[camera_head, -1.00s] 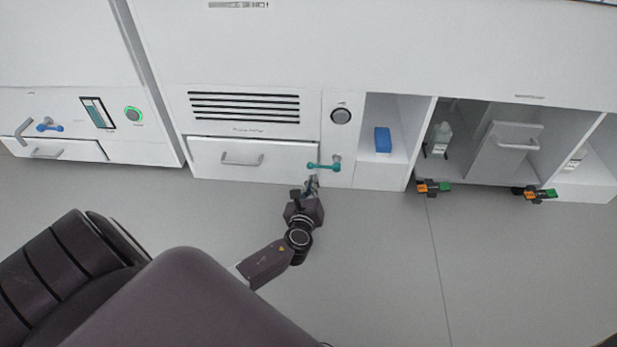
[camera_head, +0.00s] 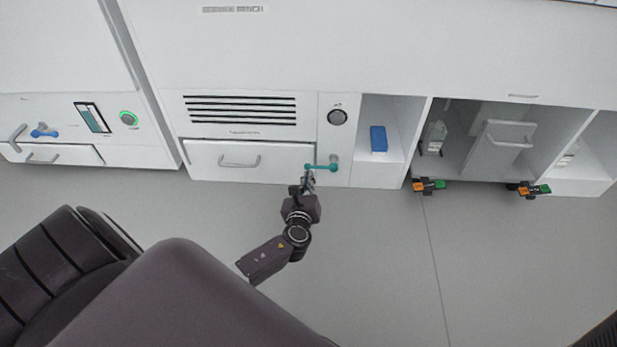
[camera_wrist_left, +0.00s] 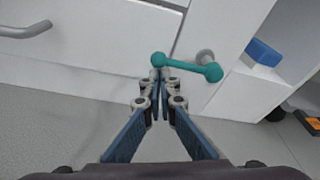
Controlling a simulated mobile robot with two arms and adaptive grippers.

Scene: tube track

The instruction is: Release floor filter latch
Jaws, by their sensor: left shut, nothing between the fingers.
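The teal latch handle (camera_head: 320,167) lies across the right edge of the floor filter drawer (camera_head: 210,160), just above floor level. Its bar is close to horizontal, with its pivot at the right end. In the left wrist view the teal latch (camera_wrist_left: 187,68) runs from its left knob to the pivot on the panel. My left gripper (camera_head: 308,178) is just below the latch's left end; it also shows in the left wrist view (camera_wrist_left: 160,76), fingertips together, shut and empty. The tips are close to the left knob; I cannot tell whether they touch. My right gripper is not in view.
The drawer has a grey handle (camera_head: 239,162). To the right are a blue box (camera_head: 378,139) in a niche and orange-green clips (camera_head: 428,185) near the floor. The floor in front is clear.

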